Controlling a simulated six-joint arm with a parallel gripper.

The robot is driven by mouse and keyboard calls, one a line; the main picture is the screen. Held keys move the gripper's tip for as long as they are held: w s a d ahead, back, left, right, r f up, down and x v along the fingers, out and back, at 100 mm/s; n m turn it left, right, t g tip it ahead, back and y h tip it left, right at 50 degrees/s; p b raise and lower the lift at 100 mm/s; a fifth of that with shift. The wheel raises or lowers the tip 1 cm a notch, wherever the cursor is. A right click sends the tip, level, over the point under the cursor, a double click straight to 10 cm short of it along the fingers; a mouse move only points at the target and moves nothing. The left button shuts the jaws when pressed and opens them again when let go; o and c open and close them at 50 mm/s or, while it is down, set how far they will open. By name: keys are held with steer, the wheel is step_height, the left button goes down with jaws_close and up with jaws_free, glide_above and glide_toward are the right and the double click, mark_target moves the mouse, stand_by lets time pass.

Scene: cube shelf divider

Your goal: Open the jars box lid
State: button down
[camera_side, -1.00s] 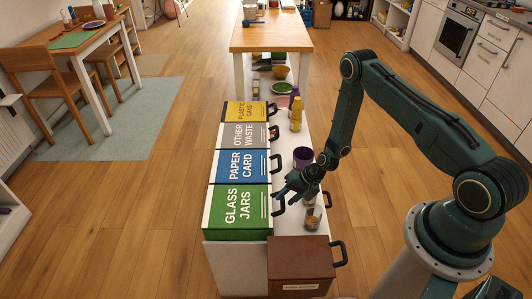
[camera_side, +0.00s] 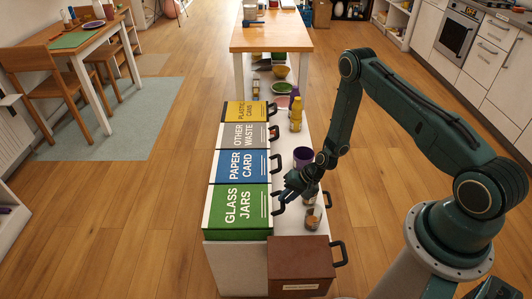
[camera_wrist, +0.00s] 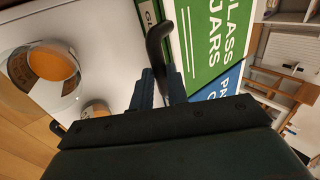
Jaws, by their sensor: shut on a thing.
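The green box marked GLASS JARS (camera_side: 236,208) is at the near end of a row of boxes, its lid down. Its black handle (camera_side: 279,205) sticks out on the right side. My gripper (camera_side: 286,190) is at this handle. In the wrist view the dark fingers (camera_wrist: 160,88) are shut on the handle (camera_wrist: 157,45), which rises from between them beside the green lid (camera_wrist: 215,40). The lower part of the handle is hidden by the fingers.
The blue PAPER CARD box (camera_side: 240,167) adjoins the green one. Beside my gripper stand a small jar (camera_side: 313,219) and a purple pot (camera_side: 303,157). A brown box (camera_side: 300,262) with a black handle (camera_side: 340,252) is in front.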

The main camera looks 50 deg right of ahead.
steer(key=w+a+r+g+h, duration=0.2)
steer(key=w+a+r+h, duration=0.1)
steer(key=r, duration=0.5)
steer(key=w+a+r+g+h, duration=0.2)
steer(key=w+a+r+g, duration=0.1)
steer(key=r, duration=0.5)
steer(key=w+a+r, duration=0.7)
steer(key=w+a, duration=0.4)
steer(key=a, duration=0.1)
steer(key=shift+w+r, duration=0.2)
steer(key=shift+w, duration=0.2)
stand_by(0.5)
steer(key=c, duration=1.4)
jaws_free()
steer(key=shift+o, duration=0.2)
steer(key=shift+w+r, duration=0.1)
steer(key=shift+r, duration=0.1)
